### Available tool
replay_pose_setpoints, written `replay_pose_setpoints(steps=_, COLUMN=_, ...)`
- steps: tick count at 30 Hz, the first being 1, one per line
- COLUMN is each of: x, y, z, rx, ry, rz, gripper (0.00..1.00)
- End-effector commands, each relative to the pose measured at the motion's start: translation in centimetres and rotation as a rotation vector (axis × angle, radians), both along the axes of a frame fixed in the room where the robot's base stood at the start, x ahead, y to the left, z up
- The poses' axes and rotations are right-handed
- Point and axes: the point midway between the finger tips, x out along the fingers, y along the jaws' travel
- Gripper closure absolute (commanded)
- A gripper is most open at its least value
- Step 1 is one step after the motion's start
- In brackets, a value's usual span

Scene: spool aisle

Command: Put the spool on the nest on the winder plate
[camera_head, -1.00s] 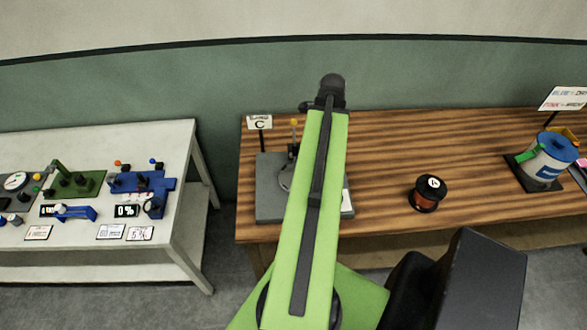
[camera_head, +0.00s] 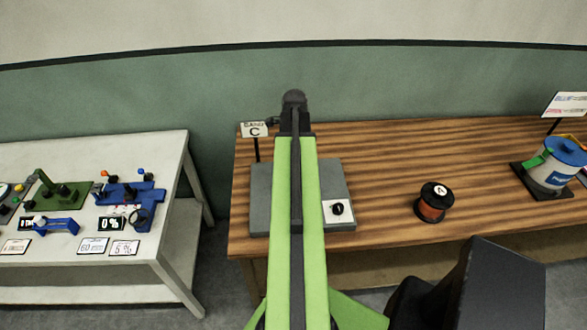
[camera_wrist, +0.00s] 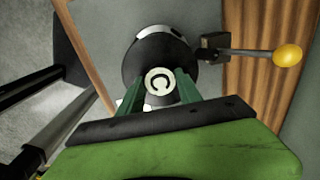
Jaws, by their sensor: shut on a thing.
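In the wrist view my gripper (camera_wrist: 159,88) is shut on a spool (camera_wrist: 134,62) with a black flange and a round white label marked C. The grey winder plate (camera_head: 335,178) lies on the wooden table, and my arm covers its middle in the head view. In the wrist view grey surface lies behind the spool. The nest cannot be made out. A lever with a yellow knob (camera_wrist: 287,55) stands just right of the spool; I cannot tell whether they touch. In the head view my gripper and the held spool are hidden behind my arm.
A sign marked C (camera_head: 255,130) stands at the plate's back left. A second spool with orange winding (camera_head: 434,204) stands on the wooden table (camera_head: 400,160) to the right. A blue-lidded canister (camera_head: 556,165) is further right. A white table (camera_head: 160,165) with devices is left, across a gap.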

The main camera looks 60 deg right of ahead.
Motion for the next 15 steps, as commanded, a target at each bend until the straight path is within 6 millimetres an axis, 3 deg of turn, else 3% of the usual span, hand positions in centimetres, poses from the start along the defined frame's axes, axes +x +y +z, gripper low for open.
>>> replay_pose_setpoints(steps=1, x=-0.02, y=0.0, z=-1.42, rx=0.0, ry=0.0, rz=0.0, gripper=1.0)
replay_pose_setpoints(steps=13, x=-0.05, y=-0.02, z=-1.53, rx=0.0, ry=0.0, rz=-0.001, gripper=1.0)
replay_pose_setpoints(steps=14, x=-0.05, y=-0.02, z=-1.53, rx=0.0, ry=0.0, rz=-0.001, gripper=0.57)
replay_pose_setpoints(steps=15, x=-0.06, y=-0.03, z=-1.42, rx=0.0, ry=0.0, rz=-0.001, gripper=0.52)
